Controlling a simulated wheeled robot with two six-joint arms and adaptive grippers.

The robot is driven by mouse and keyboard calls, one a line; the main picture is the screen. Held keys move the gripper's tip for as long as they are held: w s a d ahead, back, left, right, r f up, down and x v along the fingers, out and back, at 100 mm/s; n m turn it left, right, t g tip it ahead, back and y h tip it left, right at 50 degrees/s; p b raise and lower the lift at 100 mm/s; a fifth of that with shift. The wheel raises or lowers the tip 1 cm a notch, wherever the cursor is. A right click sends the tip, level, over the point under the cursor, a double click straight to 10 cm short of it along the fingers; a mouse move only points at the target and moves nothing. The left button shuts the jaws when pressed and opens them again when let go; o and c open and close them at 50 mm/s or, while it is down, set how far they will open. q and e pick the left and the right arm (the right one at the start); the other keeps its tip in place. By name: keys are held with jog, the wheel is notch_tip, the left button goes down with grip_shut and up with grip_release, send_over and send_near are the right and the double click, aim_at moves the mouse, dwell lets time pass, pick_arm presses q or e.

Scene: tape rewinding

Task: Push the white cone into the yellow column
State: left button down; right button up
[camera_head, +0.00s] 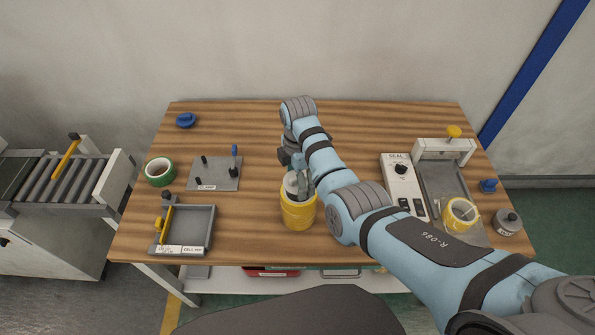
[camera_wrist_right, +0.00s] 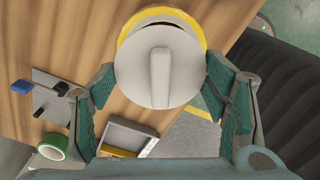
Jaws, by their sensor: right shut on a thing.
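The white cone (camera_wrist_right: 160,75) has a round flat top with a raised grip bar. In the head view the cone (camera_head: 291,183) sits at the top of the yellow column (camera_head: 298,212), which stands upright near the table's front middle. The column's yellow rim (camera_wrist_right: 165,14) shows behind the cone in the right wrist view. My right gripper (camera_head: 302,181) is over the column, with its fingers (camera_wrist_right: 161,84) on both sides of the cone, shut on it. How deep the cone is in the column is hidden. My left gripper is not in view.
On the left are a grey clamp plate (camera_head: 225,172), a green tape roll (camera_head: 159,172) and a grey tray (camera_head: 203,222) with a yellow lever. On the right are a sealing station (camera_head: 444,151), a yellow roll (camera_head: 459,213) and a grey weight (camera_head: 507,223). The wood around the column is clear.

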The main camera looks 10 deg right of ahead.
jog(key=shift+f, duration=0.15)
jog(key=shift+s, duration=0.1)
jog(key=shift+f+b, duration=0.65)
jog(key=shift+f, duration=0.3)
jog(key=shift+f, duration=0.35)
jog(key=o, duration=1.1)
jog(key=shift+c, duration=0.2)
